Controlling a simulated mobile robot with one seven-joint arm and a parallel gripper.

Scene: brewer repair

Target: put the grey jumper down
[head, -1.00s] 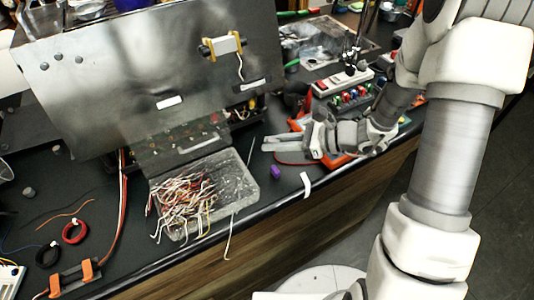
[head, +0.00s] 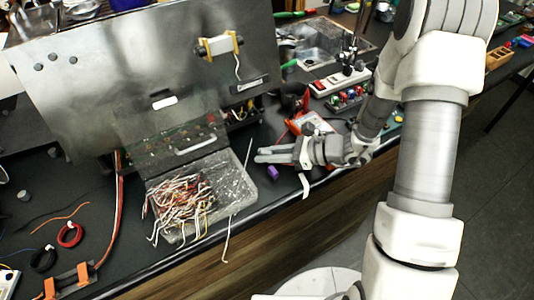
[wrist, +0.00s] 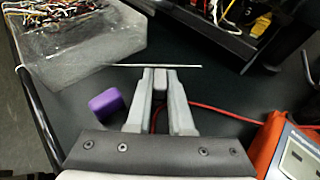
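My gripper (head: 258,155) is low over the dark bench, right of the clear bin of wires. In the wrist view its fingers (wrist: 160,76) are closed on a small grey block between their tips, which I take for the grey jumper (wrist: 160,84). The jumper is hard to make out in the head view. A purple block (wrist: 105,103) lies on the bench left of the fingers; it also shows in the head view (head: 273,172). I cannot tell whether the jumper touches the bench.
A thin pale rod (wrist: 155,66) shows just past the fingertips. The clear bin (head: 240,190) of tangled wires stands to the left. An orange-edged meter (wrist: 285,150) and red lead are on the right. A large metal panel (head: 130,75) rises behind.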

